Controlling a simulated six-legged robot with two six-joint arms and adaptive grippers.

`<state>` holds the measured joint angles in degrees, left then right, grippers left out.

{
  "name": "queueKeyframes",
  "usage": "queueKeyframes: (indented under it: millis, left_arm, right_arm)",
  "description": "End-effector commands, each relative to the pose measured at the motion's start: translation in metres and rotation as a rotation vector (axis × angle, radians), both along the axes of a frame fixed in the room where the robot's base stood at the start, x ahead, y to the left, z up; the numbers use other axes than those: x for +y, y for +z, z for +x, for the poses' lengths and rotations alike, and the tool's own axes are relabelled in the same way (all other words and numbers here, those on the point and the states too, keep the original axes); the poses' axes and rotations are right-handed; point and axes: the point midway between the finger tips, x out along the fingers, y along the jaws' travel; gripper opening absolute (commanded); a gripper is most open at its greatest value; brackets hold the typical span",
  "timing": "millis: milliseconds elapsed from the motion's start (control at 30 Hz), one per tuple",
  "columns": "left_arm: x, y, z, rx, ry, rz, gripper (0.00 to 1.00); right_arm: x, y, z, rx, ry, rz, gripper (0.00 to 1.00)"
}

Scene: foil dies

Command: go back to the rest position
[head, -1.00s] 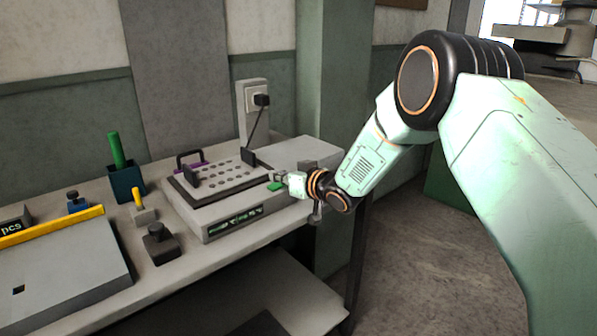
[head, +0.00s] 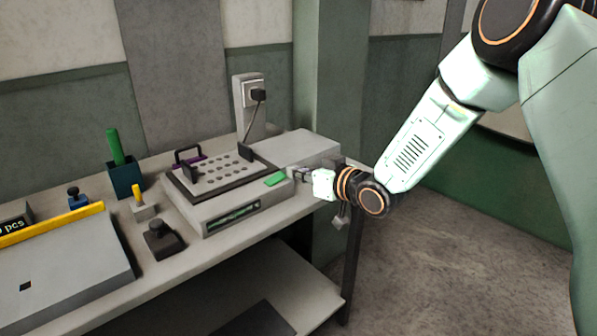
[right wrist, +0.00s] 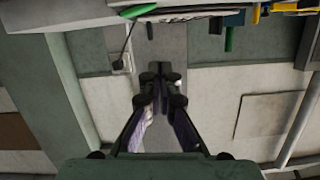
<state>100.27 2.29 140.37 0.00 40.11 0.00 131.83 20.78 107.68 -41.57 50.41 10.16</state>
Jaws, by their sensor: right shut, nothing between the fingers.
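My right gripper (head: 297,174) is shut and empty. It hangs at the right end of the bench, just right of the green tab (head: 275,180) on the grey machine (head: 225,203), with a small gap between them. In the right wrist view its two fingers (right wrist: 160,74) meet at the tips with nothing between them. My left gripper is out of view.
The machine carries a plate with holes (head: 222,171). A plug in a socket post (head: 241,110) stands behind it. A dark cup (head: 125,181), a dark stamp-like block (head: 162,240) and a yellow bar (head: 50,226) lie left. The floor (head: 450,240) at right is clear.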

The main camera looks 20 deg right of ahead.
Motion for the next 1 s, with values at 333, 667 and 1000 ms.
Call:
queueKeyframes:
  millis: [333,667,1000]
  left_arm:
    - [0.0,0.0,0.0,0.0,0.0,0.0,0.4]
    - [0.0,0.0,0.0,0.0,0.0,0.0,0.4]
    - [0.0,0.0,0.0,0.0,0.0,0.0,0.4]
  right_arm:
    - [0.0,0.0,0.0,0.0,0.0,0.0,0.0]
    - [-0.001,-0.083,-0.056,0.263,-0.13,-0.01,0.0]
    - [0.011,-0.228,-0.226,0.777,-0.244,-0.097,0.0]
